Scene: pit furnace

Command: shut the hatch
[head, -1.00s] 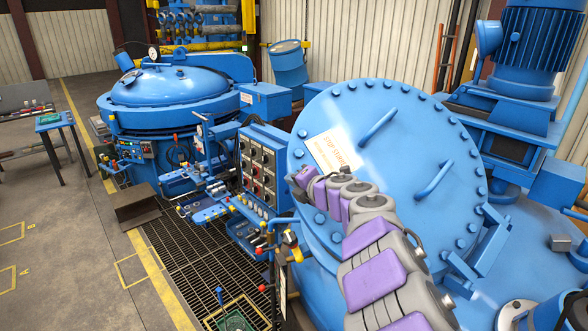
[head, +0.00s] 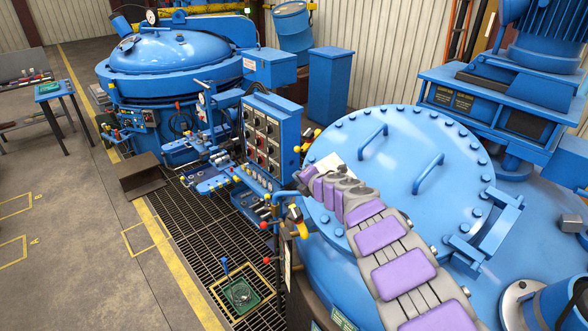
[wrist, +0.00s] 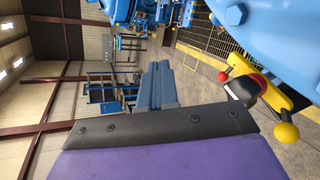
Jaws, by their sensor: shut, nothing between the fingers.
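The hatch (head: 400,155) is a round blue lid with bolts around its rim and two bar handles, on the large blue vessel (head: 400,265) at the right in the head view. It lies nearly flat, with a hinge bracket (head: 487,228) at its lower right. My arm crosses its left front part and hides some of the rim, so I cannot tell whether it sits fully down. My gripper is at the hatch's left side; its tip is hard to make out in the head view. In the wrist view its blue-grey fingers (wrist: 163,84) are together and empty.
A control panel (head: 270,135) with knobs and levers stands just left of the hatch. Yellow and red knobbed levers (wrist: 262,97) are close in the wrist view. A second closed furnace (head: 170,70) is at back left. Grey floor (head: 80,230) at left is open.

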